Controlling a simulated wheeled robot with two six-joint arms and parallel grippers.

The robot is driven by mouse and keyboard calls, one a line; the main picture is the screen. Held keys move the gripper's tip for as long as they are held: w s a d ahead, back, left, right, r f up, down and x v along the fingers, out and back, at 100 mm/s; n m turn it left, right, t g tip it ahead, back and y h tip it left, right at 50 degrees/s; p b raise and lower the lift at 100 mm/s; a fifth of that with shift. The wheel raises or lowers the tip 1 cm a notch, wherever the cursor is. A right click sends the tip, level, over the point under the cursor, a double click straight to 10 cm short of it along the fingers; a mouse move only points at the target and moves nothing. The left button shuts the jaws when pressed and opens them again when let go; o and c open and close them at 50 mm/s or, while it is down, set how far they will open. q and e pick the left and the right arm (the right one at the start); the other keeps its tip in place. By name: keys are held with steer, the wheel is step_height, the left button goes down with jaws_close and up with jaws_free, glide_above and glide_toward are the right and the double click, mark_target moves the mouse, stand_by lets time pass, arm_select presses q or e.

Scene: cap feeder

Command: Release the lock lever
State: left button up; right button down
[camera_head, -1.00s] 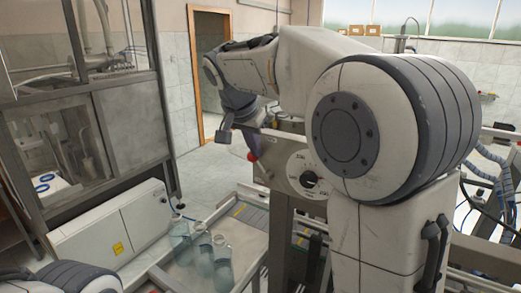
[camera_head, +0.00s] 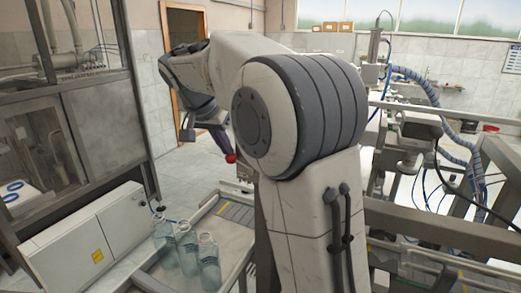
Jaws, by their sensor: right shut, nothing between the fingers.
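The lock lever shows as a red ball knob (camera_head: 231,158) beside the machine frame, just left of my right arm. My right gripper (camera_head: 221,141) is dark, points down and is shut and empty. Its tip lies just above and left of the red knob in the picture. I cannot tell whether they touch. The lever's shaft and mount are largely hidden by my right arm. My left gripper is not in view.
Several clear bottles (camera_head: 186,250) stand on a tray (camera_head: 228,238) at the lower middle. A white cabinet (camera_head: 85,240) and a glazed metal enclosure (camera_head: 80,120) stand at left. Machine rails and blue hoses (camera_head: 425,90) fill the right. Floor behind the gripper is clear.

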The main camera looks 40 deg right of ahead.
steer(key=shift+f, duration=0.25)
steer(key=a+r+p, duration=0.1)
steer(key=a+r, duration=0.6)
steer(key=r, duration=0.3)
steer(key=shift+w+r, duration=0.15)
steer(key=shift+w, duration=0.25)
stand_by(0.4)
